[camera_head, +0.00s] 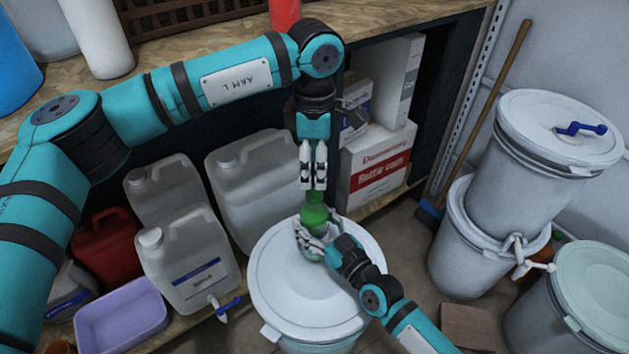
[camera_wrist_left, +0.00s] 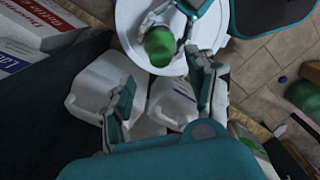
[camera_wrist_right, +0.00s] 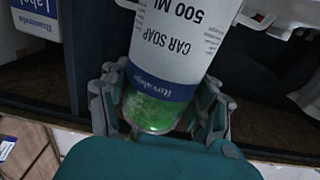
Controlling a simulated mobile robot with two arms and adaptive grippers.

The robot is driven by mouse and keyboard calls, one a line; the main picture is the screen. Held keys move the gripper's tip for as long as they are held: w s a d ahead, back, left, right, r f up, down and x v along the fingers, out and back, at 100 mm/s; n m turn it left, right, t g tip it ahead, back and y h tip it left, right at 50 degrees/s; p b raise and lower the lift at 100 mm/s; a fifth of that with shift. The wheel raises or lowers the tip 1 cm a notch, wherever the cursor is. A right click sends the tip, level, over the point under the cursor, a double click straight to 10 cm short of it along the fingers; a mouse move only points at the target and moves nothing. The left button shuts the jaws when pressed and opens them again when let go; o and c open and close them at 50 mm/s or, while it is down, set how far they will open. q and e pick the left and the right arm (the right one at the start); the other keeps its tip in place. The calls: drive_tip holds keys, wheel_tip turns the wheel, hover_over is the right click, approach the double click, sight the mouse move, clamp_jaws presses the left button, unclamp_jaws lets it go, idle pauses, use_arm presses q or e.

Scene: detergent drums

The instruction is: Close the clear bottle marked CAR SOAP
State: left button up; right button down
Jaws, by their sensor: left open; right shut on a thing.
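The CAR SOAP bottle (camera_head: 314,215) shows green over the white drum lid in the head view. Its white label (camera_wrist_right: 170,40) with a blue band reads CAR SOAP 500 ML in the right wrist view. My right gripper (camera_head: 309,243) is shut around the bottle, with a finger on each side of it in the right wrist view (camera_wrist_right: 160,108). My left gripper (camera_head: 313,186) is open and empty, pointing down just above the bottle's top. In the left wrist view the bottle's rounded green top (camera_wrist_left: 160,42) lies beyond the open fingers (camera_wrist_left: 165,90). I cannot make out a separate cap.
A white lidded drum (camera_head: 285,295) stands below the bottle. White canisters (camera_head: 185,265), a red can (camera_head: 106,243) and a lilac tub (camera_head: 121,315) stand at left. Boxes (camera_head: 378,170) fill the shelf behind. Stacked drums (camera_head: 540,180) and a broom (camera_head: 480,110) are at right.

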use_arm(q)
wheel_tip(320, 180, up, 5)
drive_tip(key=shift+r, duration=0.1)
idle(0.3)
use_arm(e)
drive_tip(key=shift+c, duration=1)
unclamp_jaws()
drive_tip(key=v, duration=1.2)
